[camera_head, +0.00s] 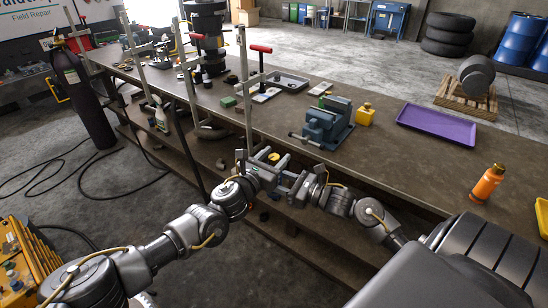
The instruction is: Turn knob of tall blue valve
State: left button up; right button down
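I see no thing that is clearly a tall blue valve. The nearest blue thing is a squat blue vise-like device (328,122) on the workbench, right of the middle. My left gripper (266,170) is in front of the bench's near edge, left of and nearer than the blue device. My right gripper (298,186) is close beside it, also in front of the edge. The two overlap in the view, so their fingers are hard to separate. I see nothing clearly held in either one.
The long workbench (400,161) bears a yellow bottle (364,115), a purple tray (437,124), an orange bottle (487,183) and a grey tray (288,82). A dark gas cylinder (84,100) stands at left.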

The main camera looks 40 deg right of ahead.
pick_arm(q)
jog(key=c, duration=0.8)
jog(key=shift+w+m+g+h, duration=0.1)
jog(key=shift+m+g+h, duration=0.25)
jog(key=shift+m+g, duration=0.65)
jog(key=shift+m+g+h, duration=0.35)
jog(key=shift+m+g, duration=0.15)
jog(key=shift+g, duration=1)
jog(key=shift+c, duration=0.2)
jog(key=o, duration=0.9)
jog(key=shift+o, duration=0.2)
jog(key=shift+a, duration=0.1)
jog(key=s+a, duration=0.1)
jog(key=a, duration=1)
jog(key=shift+s+a, duration=0.2)
jog(key=shift+a, duration=0.2)
